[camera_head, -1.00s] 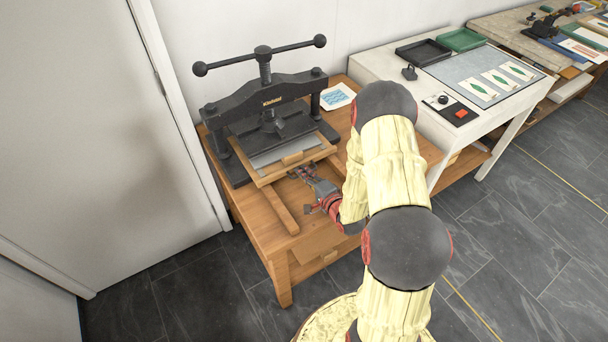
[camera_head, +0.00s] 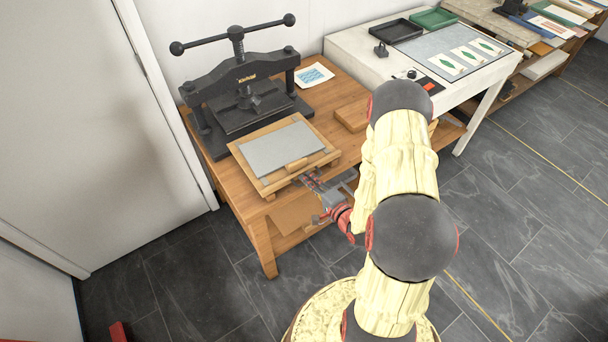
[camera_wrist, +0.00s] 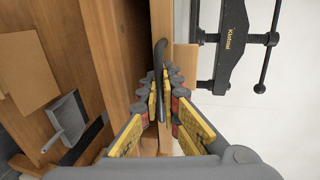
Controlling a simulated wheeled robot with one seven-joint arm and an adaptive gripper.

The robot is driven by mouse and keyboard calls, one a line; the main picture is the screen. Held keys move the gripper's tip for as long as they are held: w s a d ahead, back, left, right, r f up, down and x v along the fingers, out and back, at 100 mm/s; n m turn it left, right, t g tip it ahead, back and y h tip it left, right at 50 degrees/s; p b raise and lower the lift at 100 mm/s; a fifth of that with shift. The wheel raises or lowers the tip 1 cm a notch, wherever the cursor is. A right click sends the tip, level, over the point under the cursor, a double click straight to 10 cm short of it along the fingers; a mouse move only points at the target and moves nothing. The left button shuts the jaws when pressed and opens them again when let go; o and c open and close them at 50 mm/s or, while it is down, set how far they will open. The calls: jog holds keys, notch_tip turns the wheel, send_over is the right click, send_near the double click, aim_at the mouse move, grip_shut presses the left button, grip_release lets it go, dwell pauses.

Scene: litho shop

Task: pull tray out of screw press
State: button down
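The screw press (camera_head: 245,85) is black, with a long crossbar handle, and stands on a wooden table; part of it shows in the wrist view (camera_wrist: 230,45). The wooden tray (camera_head: 262,183) carries a flat grey slab (camera_head: 282,149). It sits in front of the press, with its slab clear of the press's upper beam. My gripper (camera_head: 311,182) is at the tray's front edge. In the wrist view my gripper (camera_wrist: 161,90) has its fingers closed around a dark bar handle (camera_wrist: 160,58) beside the tray's wooden edge. The fingertips partly hide the bar.
A wooden block (camera_head: 352,115) and a blue-patterned print (camera_head: 314,75) lie on the table, right of the press. A white table (camera_head: 350,45) with trays and prints adjoins on the right. A white door (camera_head: 90,110) is at left. The floor (camera_head: 185,290) before the table is open.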

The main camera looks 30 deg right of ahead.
jog(key=shift+s, duration=0.15)
jog(key=c, duration=2.3)
grip_release()
jog(key=shift+v, duration=5.95)
